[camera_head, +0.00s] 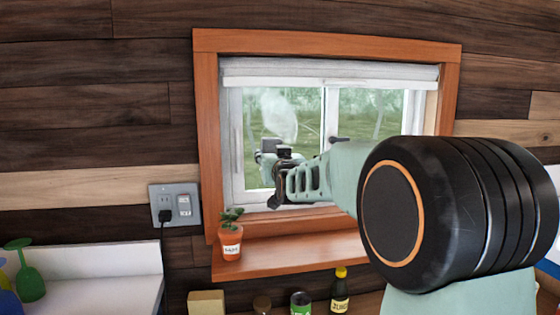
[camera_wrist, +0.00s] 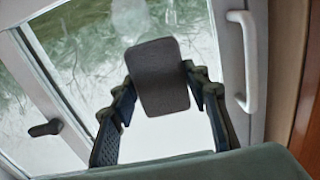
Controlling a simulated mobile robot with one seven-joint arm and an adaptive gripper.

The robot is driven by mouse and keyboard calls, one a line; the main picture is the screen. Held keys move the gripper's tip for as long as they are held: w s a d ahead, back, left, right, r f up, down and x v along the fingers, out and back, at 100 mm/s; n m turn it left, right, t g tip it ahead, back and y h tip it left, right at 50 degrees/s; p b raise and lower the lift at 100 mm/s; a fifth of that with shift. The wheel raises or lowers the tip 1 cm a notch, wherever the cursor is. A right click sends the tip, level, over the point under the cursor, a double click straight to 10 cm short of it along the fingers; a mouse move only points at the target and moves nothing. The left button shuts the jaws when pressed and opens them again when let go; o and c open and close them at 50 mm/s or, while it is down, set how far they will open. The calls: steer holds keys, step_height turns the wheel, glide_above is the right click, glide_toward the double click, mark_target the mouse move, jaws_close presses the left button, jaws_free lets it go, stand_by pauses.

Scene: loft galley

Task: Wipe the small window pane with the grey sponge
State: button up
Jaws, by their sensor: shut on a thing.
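The small window pane (camera_head: 252,110) is the left pane of a white two-part window in an orange-brown wooden frame. A whitish smear (camera_head: 281,116) marks its upper middle and shows at the top of the wrist view (camera_wrist: 128,16). My gripper (camera_head: 268,158) is in front of this pane, below the smear. In the wrist view its two fingers are shut on the sides of the grey sponge (camera_wrist: 158,75), a dark rounded block standing up between them. I cannot tell whether the sponge touches the glass. My arm covers part of the right pane in the head view.
A white handle (camera_wrist: 246,62) stands out beside the pane, and a dark latch (camera_wrist: 45,128) is on the other side. A potted plant (camera_head: 231,240) stands on the wooden sill (camera_head: 290,258). Below are a dark bottle (camera_head: 340,294) and a tan block (camera_head: 206,302).

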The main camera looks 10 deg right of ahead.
mark_target(303, 143)
steer(key=shift+a+r+p, duration=0.25)
steer(key=shift+r+p, duration=0.05)
steer(key=shift+r, duration=0.35)
steer(key=shift+a+r+p, duration=0.25)
steer(key=shift+r, duration=0.4)
steer(key=shift+d+f+b, duration=0.15)
steer(key=shift+d+b, duration=0.25)
steer(key=shift+d, duration=0.05)
steer(key=shift+d+r+p, duration=0.2)
steer(key=shift+d+p, duration=0.45)
steer(key=shift+d, duration=2)
steer(key=shift+d+p, duration=1.1)
steer(key=shift+d, duration=0.35)
steer(key=shift+d+f+p, duration=0.2)
steer(key=shift+d+p, duration=0.4)
steer(key=shift+d, duration=0.3)
steer(key=shift+a, duration=0.1)
